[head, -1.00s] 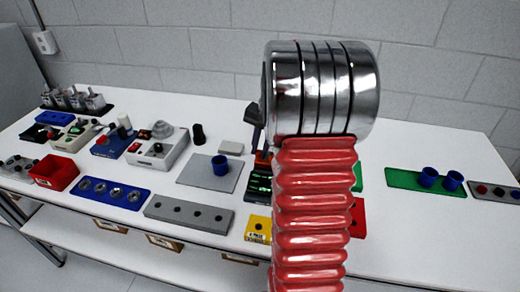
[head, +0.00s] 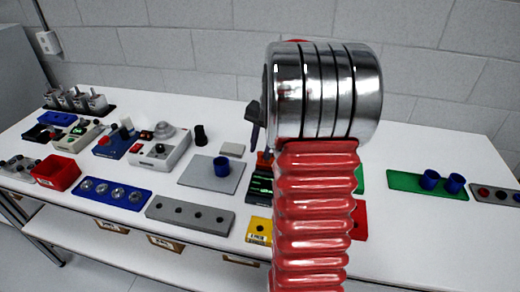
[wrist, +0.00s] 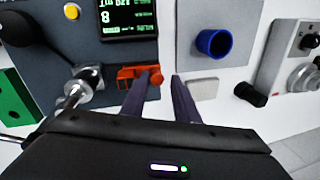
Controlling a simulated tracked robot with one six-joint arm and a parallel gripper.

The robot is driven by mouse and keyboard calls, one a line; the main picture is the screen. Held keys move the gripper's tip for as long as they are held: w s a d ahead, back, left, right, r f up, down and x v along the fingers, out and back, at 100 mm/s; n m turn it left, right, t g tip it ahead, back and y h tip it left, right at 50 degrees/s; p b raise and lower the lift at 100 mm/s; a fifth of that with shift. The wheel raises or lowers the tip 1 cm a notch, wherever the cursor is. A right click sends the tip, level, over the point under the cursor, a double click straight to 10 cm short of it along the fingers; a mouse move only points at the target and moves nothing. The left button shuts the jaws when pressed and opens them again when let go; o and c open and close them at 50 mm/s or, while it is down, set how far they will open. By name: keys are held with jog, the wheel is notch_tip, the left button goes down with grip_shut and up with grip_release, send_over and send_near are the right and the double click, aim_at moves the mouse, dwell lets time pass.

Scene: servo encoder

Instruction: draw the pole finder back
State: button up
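An orange-red block (wrist: 138,76), which looks like the pole finder, sits at the edge of a dark device (wrist: 60,50) with a green-lit screen. It also shows in the head view (head: 264,160), partly behind my arm. My gripper (wrist: 167,76) is open, with a gap between its two dark fingers and nothing seen in it. The left fingertip overlaps the block's right end; I cannot tell whether they touch. In the head view my gripper (head: 256,138) is above and left of the block, mostly hidden by my arm.
A metal shaft (wrist: 85,85) lies left of the block in the wrist view. A grey plate with a blue cup (wrist: 214,42), a pale block (wrist: 203,90) and a black knob (wrist: 250,94) are to the right. Other trays and devices crowd the table's left side.

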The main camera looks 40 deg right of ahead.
notch_tip(320, 180, up, 12)
jog(key=s, duration=0.2)
jog(key=shift+d+r, duration=0.2)
jog(key=shift+d, duration=0.25)
jog(key=shift+d, duration=0.1)
dwell(0.3)
jog(key=s+a+f+n+t, duration=0.1)
jog(key=s+a+n, duration=0.3)
jog(key=a, duration=0.7)
jog(key=s+a+f+n+t, duration=0.1)
jog(key=s+a+n, duration=0.4)
jog(key=a, duration=0.7)
jog(key=s+a+f+n+t, duration=0.1)
jog(key=s+a+n, duration=0.3)
jog(key=a, duration=0.7)
jog(key=shift+s+a+f+n+t+h, duration=0.2)
jog(key=shift+s+n+t+h, duration=0.1)
jog(key=shift+s+h, duration=0.15)
